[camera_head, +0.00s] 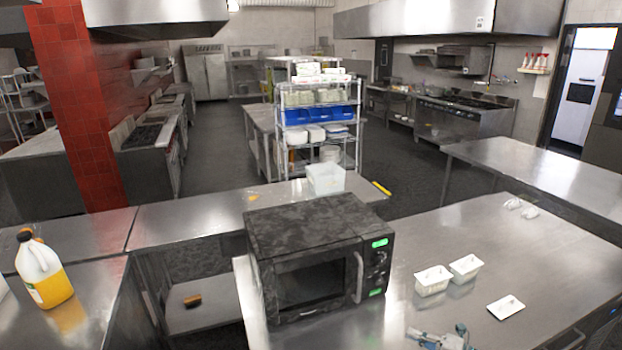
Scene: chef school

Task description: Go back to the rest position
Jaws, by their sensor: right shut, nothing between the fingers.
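My right gripper (440,339) shows only in part at the bottom edge of the head view, in front of the steel table (480,236). It is shut and empty, apart from the small white dishes beyond it. My left gripper is not in view. A dark microwave (316,256) stands on the table to the left of my right gripper, its door seemingly closed. Two small white dishes (433,280) (465,267) sit side by side right of the microwave. A flat white piece (506,307) lies nearer, to the right of my gripper.
Small white items (513,203) lie at the table's far side. A clear container (325,178) stands on the counter behind the microwave. A juice jug (43,270) stands on the left counter. The table's right part is mostly bare.

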